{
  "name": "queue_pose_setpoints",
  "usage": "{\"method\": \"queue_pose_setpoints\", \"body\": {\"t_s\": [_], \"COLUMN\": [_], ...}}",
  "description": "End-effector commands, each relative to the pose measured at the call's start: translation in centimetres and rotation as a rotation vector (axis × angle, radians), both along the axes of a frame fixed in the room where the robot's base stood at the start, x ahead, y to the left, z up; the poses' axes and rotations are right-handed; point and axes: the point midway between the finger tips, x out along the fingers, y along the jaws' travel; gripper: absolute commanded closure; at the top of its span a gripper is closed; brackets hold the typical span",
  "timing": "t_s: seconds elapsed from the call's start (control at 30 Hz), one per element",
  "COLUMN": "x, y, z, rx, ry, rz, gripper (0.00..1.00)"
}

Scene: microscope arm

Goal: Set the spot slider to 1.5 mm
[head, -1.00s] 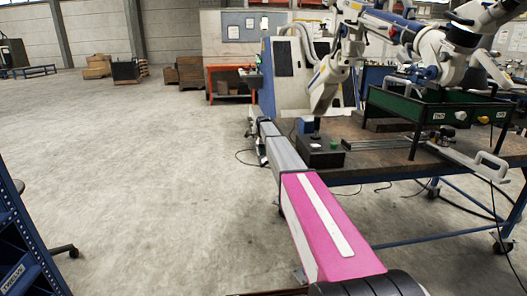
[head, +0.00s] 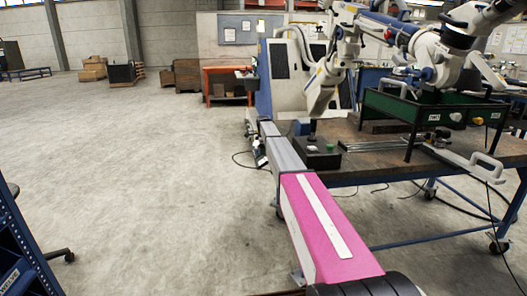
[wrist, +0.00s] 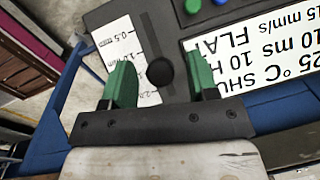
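In the wrist view a dark panel carries a round black slider knob (wrist: 160,71). A white scale (wrist: 122,39) lies beside and under it, with 0.5 mm readable toward the top; marks lower down are partly covered by the knob and a finger. The exact reading cannot be told. My gripper (wrist: 160,82) has green fingertips, spread open with one on each side of the knob. Visible gaps separate the knob from both fingers. I cannot make out the knob or gripper in the head view.
In the head view a workbench (head: 385,170) with machinery stands at the right, and a blue shelf (head: 22,255) at the left edge. Open floor (head: 130,150) lies between.

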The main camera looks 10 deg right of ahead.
Motion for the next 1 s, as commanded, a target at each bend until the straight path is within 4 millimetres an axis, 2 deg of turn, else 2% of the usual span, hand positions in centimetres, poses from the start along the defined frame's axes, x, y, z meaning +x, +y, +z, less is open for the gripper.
{"method": "queue_pose_setpoints", "body": {"t_s": [0.17, 0.33, 0.8, 1.0], "x": [0.0, -0.2, -1.1, -1.2], "y": [0.0, 0.0, 0.2, 0.2], "z": [0.2, 1.3, 9.3, 10.7], "rx": [0.0, 0.0, 0.0, 0.0], "ry": [0.0, 0.0, -0.001, 0.0], "rz": [0.0, 0.0, 0.0, 0.0], "gripper": [0.46, 0.46, 0.46, 0.46]}}
